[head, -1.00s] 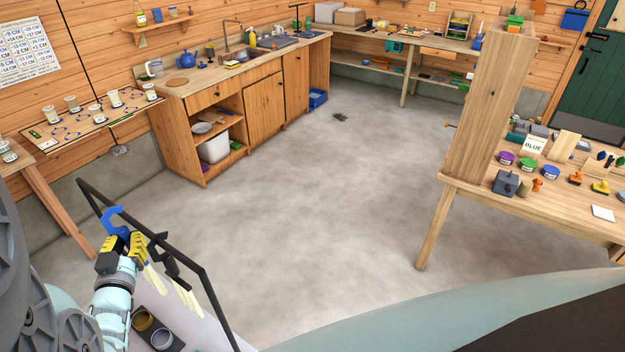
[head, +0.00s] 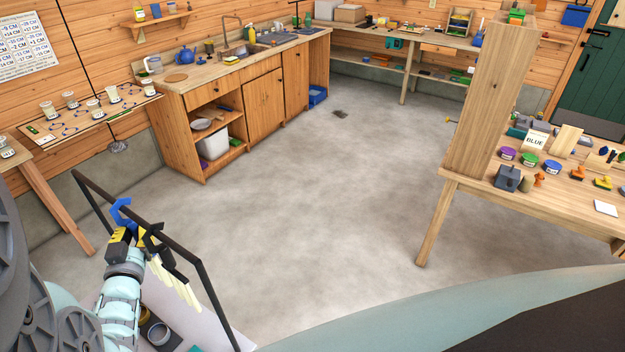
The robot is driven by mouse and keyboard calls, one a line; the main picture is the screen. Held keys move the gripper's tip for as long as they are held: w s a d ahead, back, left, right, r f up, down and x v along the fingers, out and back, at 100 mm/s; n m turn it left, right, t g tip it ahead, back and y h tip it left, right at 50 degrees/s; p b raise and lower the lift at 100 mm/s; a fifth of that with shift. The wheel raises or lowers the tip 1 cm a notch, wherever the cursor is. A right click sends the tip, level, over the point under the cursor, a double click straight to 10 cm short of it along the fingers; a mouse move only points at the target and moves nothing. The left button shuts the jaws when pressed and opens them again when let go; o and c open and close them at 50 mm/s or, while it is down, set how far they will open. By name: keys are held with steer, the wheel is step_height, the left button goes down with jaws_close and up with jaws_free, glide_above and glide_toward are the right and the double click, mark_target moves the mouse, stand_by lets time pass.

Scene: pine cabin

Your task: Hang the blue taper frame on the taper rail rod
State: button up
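My gripper (head: 135,236) is at the lower left of the head view, at the dark rail rod (head: 180,247). Its black and yellow fingers appear closed around the blue taper frame (head: 122,212). The blue hooked part of the frame shows just above the fingers, close to the rod. Several pale cream tapers (head: 172,283) hang slanting below the gripper. The fingers and the rod hide much of the frame, and I cannot tell whether the hook touches the rod.
A pale surface with a dark holder (head: 150,330) lies below the rod. A wall bench with cups (head: 88,110) is behind on the left. A workbench with a tall wooden post (head: 490,100) stands right. The concrete floor (head: 310,200) between is clear.

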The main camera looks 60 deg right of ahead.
steer(key=o, duration=0.4)
